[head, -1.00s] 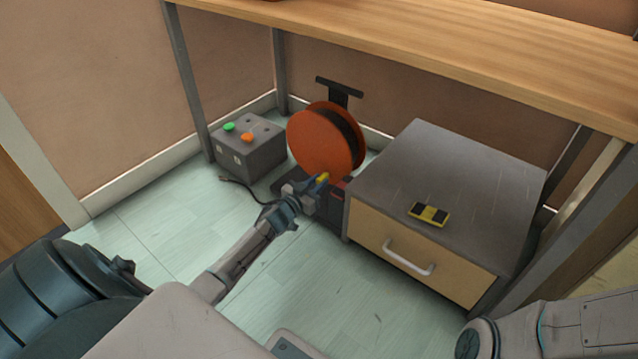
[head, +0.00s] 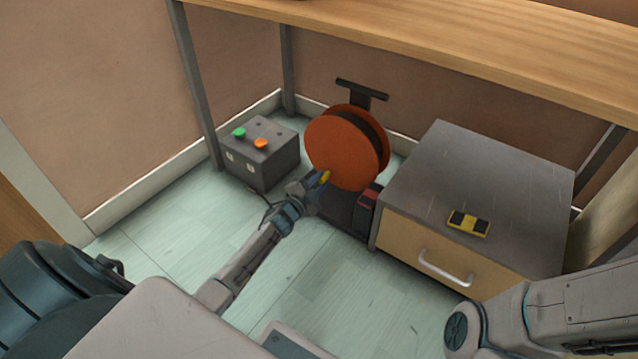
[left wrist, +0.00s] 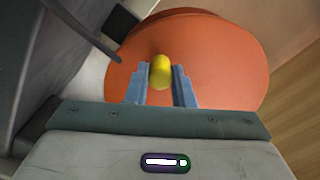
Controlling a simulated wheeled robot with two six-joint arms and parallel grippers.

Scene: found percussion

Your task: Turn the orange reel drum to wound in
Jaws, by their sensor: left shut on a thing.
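The orange reel drum (head: 338,150) stands upright on its dark stand under the workbench in the head view. Its orange face fills much of the left wrist view (left wrist: 225,70). A yellow knob (left wrist: 160,70) sticks out from that face, and it also shows in the head view (head: 324,178) near the drum's lower left edge. My left gripper (left wrist: 160,88) is shut on the yellow knob, with one blue finger on each side of it. The gripper hides part of the stand in the head view. My right gripper is not in view.
A grey box with green and orange buttons (head: 262,164) stands left of the drum. A grey-topped drawer cabinet (head: 500,185) stands close on the right, with a yellow and black item (head: 468,223) on top. The wooden workbench (head: 430,50) spans above. Floor in front is clear.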

